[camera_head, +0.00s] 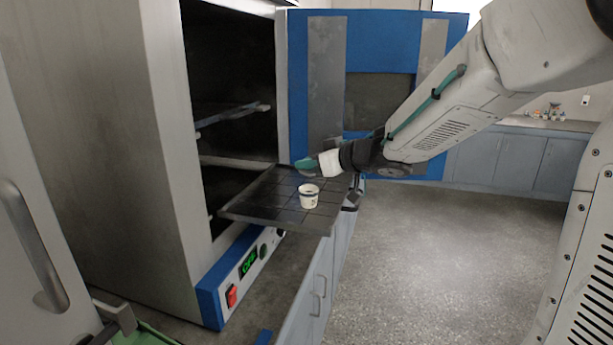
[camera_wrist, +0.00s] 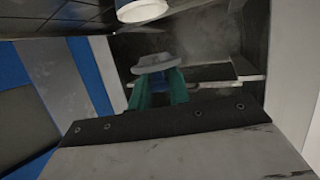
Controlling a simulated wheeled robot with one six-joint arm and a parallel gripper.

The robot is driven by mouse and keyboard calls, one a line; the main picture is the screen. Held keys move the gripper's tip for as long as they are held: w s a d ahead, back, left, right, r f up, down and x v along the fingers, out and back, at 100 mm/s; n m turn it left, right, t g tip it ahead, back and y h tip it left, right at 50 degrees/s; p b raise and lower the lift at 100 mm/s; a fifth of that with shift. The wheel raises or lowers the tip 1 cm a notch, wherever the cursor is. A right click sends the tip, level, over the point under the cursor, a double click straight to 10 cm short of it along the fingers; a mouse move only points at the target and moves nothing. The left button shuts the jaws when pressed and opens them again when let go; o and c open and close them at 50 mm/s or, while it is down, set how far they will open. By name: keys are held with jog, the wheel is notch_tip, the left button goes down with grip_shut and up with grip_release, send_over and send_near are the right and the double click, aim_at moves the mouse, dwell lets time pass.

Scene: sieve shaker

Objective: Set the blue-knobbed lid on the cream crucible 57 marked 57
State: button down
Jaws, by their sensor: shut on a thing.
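The cream crucible 57 (camera_head: 308,198) stands upright on the dark pulled-out shelf (camera_head: 262,213); its mark is too small to read. The crucible also shows at the top edge of the wrist view (camera_wrist: 143,9), partly cut off. My gripper (camera_head: 308,164) is just behind and above the crucible in the head view, apart from it. In the wrist view its green fingers (camera_wrist: 159,90) are shut on the blue knob of the pale grey lid (camera_wrist: 153,62). The lid is held beyond the fingertips, and the knob is mostly hidden between them.
The open oven (camera_head: 170,130) stands at the left, with another shelf (camera_head: 232,115) inside. Its blue-edged door (camera_head: 314,85) stands open behind my arm. A control panel with a red switch (camera_head: 231,296) is below. Floor at the right is clear.

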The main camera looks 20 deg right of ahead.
aim_at(309, 175)
jog(key=shift+w+f, duration=0.1)
jog(key=shift+w, duration=0.15)
jog(key=shift+a+f, duration=0.1)
jog(key=shift+f, duration=1.55)
jog(key=shift+f, duration=0.4)
jog(key=c, duration=1.3)
grip_release()
jog(key=shift+f, duration=0.1)
